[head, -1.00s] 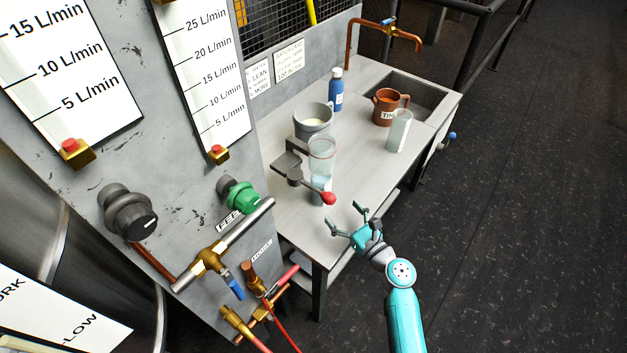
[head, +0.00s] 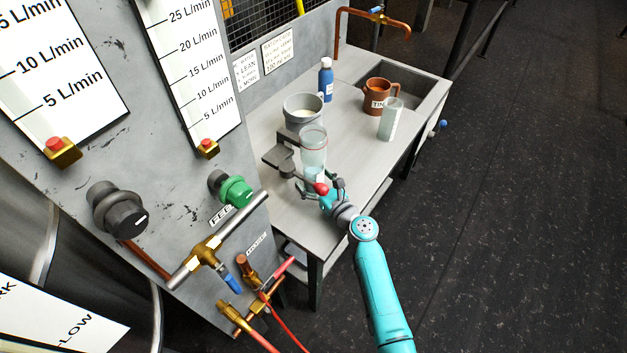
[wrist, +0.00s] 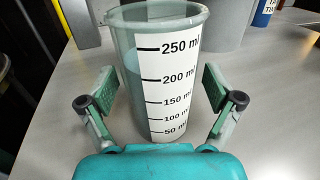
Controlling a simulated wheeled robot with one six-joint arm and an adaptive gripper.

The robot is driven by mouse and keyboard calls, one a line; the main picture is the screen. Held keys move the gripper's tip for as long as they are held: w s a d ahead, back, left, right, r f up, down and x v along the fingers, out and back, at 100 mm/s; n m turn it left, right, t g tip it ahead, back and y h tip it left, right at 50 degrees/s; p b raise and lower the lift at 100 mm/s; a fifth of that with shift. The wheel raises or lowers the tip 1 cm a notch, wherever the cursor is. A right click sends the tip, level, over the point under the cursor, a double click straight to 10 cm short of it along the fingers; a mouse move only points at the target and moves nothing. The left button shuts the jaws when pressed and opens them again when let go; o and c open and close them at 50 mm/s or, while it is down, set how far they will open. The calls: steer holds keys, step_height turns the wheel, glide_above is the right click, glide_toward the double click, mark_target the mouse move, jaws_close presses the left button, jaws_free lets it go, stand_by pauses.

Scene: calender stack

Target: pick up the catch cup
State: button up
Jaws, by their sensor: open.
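A clear graduated cup, which I take to be the catch cup (wrist: 172,75), stands upright in the wrist view, with black millilitre marks up to 250 on a white strip. In the head view its lower part (head: 313,173) shows on the bench below a clear vessel (head: 313,143), partly hidden by my gripper and a red knob (head: 321,188). My gripper (wrist: 158,88) is open and empty, low over the bench. Its two fingers stand to the left and right of the cup, with small gaps visible at both sides. In the head view my gripper (head: 320,190) is at the bench's near end.
A grey pot (head: 303,112) and a blue bottle (head: 326,82) stand behind the cup. A brown mug (head: 377,97) and another clear glass (head: 390,122) stand near the sink (head: 418,92). A gauge panel with valves and pipes is at left.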

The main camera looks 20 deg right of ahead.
steer(key=shift+w, duration=0.1)
steer(key=shift+c, duration=0.3)
steer(key=c, duration=1.4)
steer(key=shift+r, duration=0.25)
